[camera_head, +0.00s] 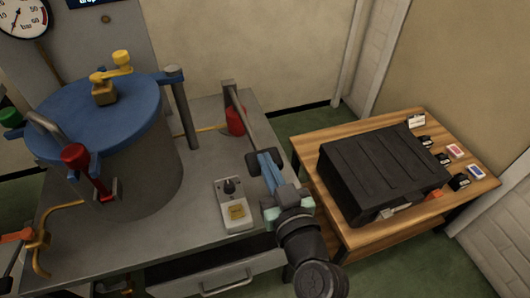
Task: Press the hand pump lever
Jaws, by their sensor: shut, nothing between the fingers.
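The hand pump stands at the right back of the grey bench, with a small red body (236,120) beside a grey post. Its long grey lever (244,112) slopes from the top of the post down toward the front right. My gripper (262,160) is shut and empty, reaching in from the lower right.
A large grey cylinder with a blue lid (110,110) stands on the left of the bench. A small control box with a knob (234,205) is just left of my gripper. A wooden table (318,150) with a black case (380,170) and small items is to the right.

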